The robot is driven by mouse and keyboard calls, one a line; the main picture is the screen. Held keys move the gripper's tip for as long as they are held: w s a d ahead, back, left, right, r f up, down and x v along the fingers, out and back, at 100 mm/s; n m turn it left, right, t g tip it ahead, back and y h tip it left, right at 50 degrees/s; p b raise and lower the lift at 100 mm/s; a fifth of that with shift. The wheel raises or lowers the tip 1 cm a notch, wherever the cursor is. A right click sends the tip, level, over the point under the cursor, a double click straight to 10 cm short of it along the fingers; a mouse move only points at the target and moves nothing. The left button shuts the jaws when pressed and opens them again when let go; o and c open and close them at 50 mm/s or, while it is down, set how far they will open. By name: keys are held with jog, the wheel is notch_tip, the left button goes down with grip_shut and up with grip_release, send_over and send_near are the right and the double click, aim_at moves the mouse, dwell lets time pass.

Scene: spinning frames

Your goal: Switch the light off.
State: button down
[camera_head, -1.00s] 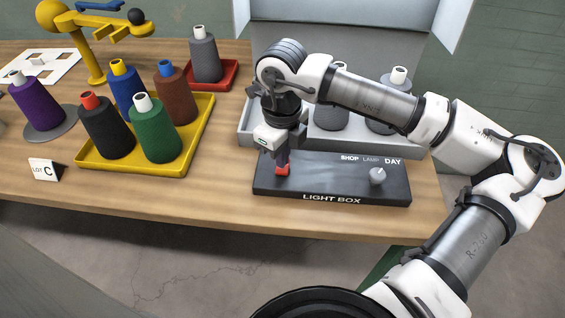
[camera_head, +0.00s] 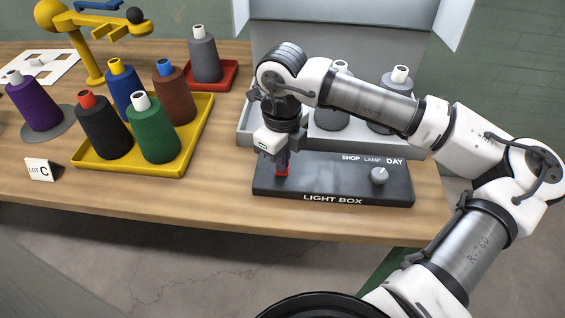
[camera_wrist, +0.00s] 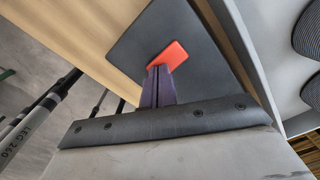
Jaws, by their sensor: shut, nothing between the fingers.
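The light box's dark control panel (camera_head: 330,185) lies at the table's front, lettered "LIGHT BOX", with "SHOP", "LAMP" and "DAY" above a grey knob (camera_head: 379,176). A red rocker switch (camera_head: 283,171) is at its left end, partly hidden by my fingers. My gripper (camera_head: 281,168) points down at the switch, shut and empty. In the wrist view the shut fingertips (camera_wrist: 158,70) overlap the near edge of the red switch (camera_wrist: 172,55). They look to be at or touching it; the exact contact cannot be told.
Grey cones (camera_head: 398,95) stand inside the light box behind my arm. Bare table (camera_head: 225,180) lies left of the panel.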

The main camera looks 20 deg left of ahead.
jog(key=shift+f, duration=0.25)
jog(key=shift+r+p, duration=1.35)
jog(key=shift+r, duration=2.2)
jog(key=shift+f, duration=0.1)
